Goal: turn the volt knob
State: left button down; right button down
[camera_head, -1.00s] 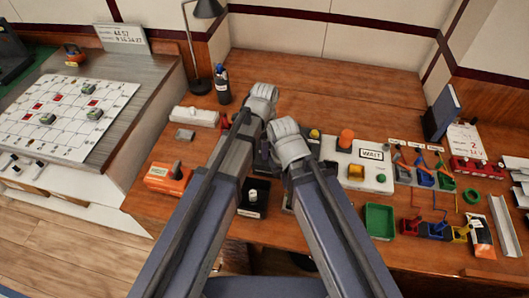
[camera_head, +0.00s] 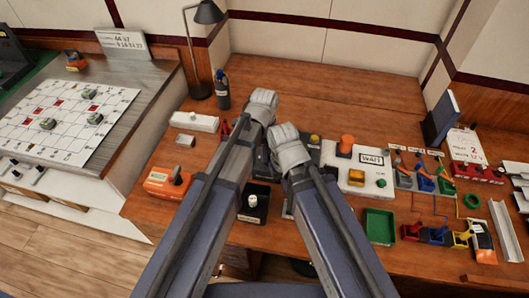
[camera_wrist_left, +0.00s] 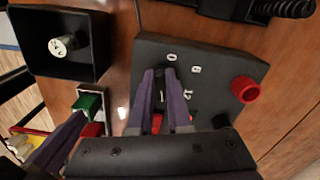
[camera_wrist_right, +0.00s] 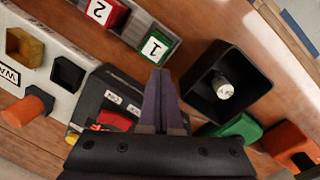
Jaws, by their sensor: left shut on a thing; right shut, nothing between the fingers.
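In the left wrist view a dark panel (camera_wrist_left: 205,60) carries small white marks and a red round knob (camera_wrist_left: 244,89) at its right side. My left gripper (camera_wrist_left: 160,76) is over the middle of this panel. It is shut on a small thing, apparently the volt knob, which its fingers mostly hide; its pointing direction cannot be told. My right gripper (camera_wrist_right: 160,78) is shut and empty, beside a dark box with a red part (camera_wrist_right: 112,119). In the head view my arms cover both sets of fingertips and most of the panel.
A black open box (camera_wrist_left: 92,25) with a pale knob stands beside the panel. Green and red numbered blocks (camera_wrist_right: 153,48) sit close to my right fingers. A white board (camera_head: 345,176), a green tray (camera_head: 379,225) and coloured levers lie to the right. The desk's back is clear.

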dwell(0.3)
pick_arm(q)
jog(key=n, duration=0.5)
jog(key=shift+s+d, duration=0.1)
jog(key=shift+s, duration=0.2)
jog(key=shift+s+d+n, duration=0.1)
jog(key=shift+n, duration=1.05)
jog(key=shift+s+d+n, duration=0.1)
jog(key=shift+n, duration=1.05)
jog(key=c, duration=0.9)
grip_release()
jog(key=shift+o, duration=0.2)
